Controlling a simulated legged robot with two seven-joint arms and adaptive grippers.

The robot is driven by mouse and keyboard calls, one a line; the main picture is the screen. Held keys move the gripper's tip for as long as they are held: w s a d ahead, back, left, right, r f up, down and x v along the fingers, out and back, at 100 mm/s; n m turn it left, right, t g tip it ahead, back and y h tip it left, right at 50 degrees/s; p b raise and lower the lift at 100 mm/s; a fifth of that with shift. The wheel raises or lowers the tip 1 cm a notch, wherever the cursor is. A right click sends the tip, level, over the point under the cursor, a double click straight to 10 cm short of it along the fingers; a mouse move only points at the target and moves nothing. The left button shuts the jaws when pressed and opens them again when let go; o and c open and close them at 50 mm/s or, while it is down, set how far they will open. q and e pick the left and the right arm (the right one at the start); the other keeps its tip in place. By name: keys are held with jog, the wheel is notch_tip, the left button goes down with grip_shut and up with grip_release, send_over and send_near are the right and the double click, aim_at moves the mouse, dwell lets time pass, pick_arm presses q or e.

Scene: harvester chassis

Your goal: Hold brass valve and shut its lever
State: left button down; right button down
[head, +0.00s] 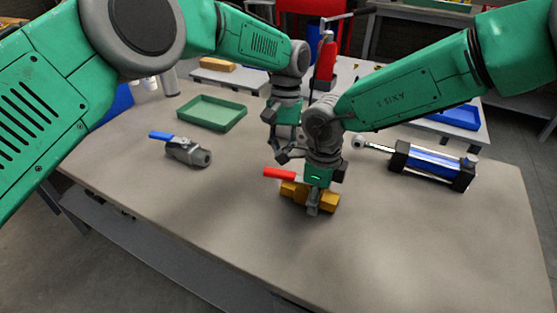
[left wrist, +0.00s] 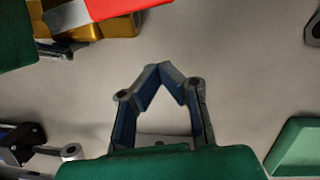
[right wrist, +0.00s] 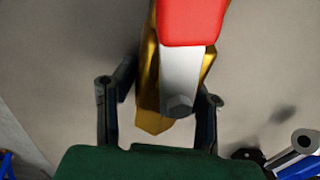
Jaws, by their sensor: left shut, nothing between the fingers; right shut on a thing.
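The brass valve (head: 329,202) lies on the bench with its red lever (head: 279,174) sticking out to the left, roughly along the body. My right gripper (head: 313,208) comes down from above and is shut on the brass valve body. In the right wrist view the brass body (right wrist: 151,110) sits between the fingers, with the lever's grey arm and bolt over it. My left gripper (head: 288,160) is just behind the lever, apart from it. In the left wrist view its fingertips (left wrist: 160,72) meet with nothing between them; the red lever (left wrist: 115,8) shows at top left.
A grey valve with a blue handle (head: 188,152) lies to the left. A green tray (head: 211,126) stands behind it. A blue cylinder with black ends (head: 432,165) lies at the right. The bench front (head: 200,210) is clear.

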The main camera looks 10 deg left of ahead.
aim_at(274, 172)
pick_arm(q)
jog(key=s, duration=0.2)
jog(key=shift+s+a+r, duration=0.1)
jog(key=shift+s, duration=0.95)
jog(key=s+n, duration=0.2)
jog(key=n, duration=0.1)
jog(key=shift+s+a+r, duration=0.15)
jog(key=shift+a+r, duration=0.05)
jog(key=shift+a, duration=0.15)
jog(key=n, duration=0.1)
jog(key=s+n+h, duration=0.1)
jog(key=n, duration=0.1)
